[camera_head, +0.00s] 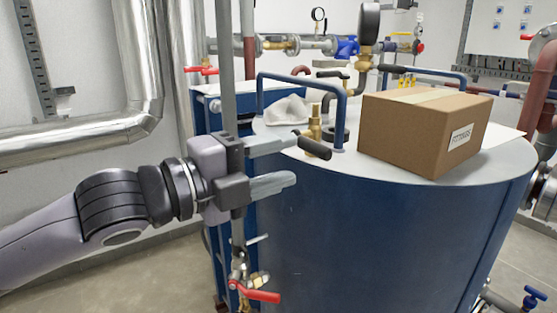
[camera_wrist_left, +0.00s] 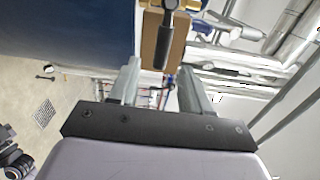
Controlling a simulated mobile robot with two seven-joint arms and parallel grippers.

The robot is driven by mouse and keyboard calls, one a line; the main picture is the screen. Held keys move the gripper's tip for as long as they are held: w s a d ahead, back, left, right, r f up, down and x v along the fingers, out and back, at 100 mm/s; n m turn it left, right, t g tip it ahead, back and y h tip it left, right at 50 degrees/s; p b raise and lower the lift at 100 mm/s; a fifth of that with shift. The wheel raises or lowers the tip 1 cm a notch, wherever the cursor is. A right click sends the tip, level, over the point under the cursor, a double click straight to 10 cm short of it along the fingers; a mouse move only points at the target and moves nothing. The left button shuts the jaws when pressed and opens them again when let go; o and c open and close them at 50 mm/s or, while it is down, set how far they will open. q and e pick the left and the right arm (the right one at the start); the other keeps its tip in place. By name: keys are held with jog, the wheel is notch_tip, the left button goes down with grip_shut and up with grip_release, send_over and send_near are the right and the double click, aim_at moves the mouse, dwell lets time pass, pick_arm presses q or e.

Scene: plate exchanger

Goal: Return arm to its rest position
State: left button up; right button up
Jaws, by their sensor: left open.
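My left arm comes in from the left in the head view. Its gripper (camera_head: 296,161) is open, with two grey fingers apart and nothing between them. It stands in front of the upper left side of the blue tank (camera_head: 370,235). A brass valve (camera_head: 314,125) with a black lever handle (camera_head: 315,148) is close to the upper fingertip; I cannot tell if they touch. In the left wrist view the open gripper (camera_wrist_left: 158,68) points toward the black handle (camera_wrist_left: 162,52), which shows beyond the fingertips. My right gripper is in neither view.
A cardboard box (camera_head: 412,132) and a crumpled white cloth (camera_head: 289,110) lie on the tank's top. Blue rails (camera_head: 340,120) rise there. A vertical grey pipe (camera_head: 226,70) passes by my gripper. A red-handled valve (camera_head: 262,296) is below. Silver pipes (camera_head: 75,140) line the left wall.

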pick_arm(q)
jog(key=a+f+n+t+y, duration=0.2)
jog(key=a+f+n+y, duration=0.15)
jog(key=f+n, duration=0.8)
jog(key=a+f+n+t+y, duration=0.1)
jog(key=a+f+n+y, duration=0.45)
jog(key=f, duration=1.05)
jog(key=s+a+f+n+g+y, duration=0.1)
jog(key=s+a+f+n, duration=0.3)
jog(key=s+f, duration=0.4)
jog(key=s+a+f+n+g+y, duration=0.2)
jog(key=s+a+f+n, duration=0.3)
jog(key=s+f, duration=0.4)
notch_tip(320, 180, down, 4)
jog(key=shift+a+r+n+p, duration=0.1)
jog(key=shift+a+n+p, duration=0.05)
jog(key=shift+n+p, duration=0.2)
jog(key=shift+s, duration=0.1)
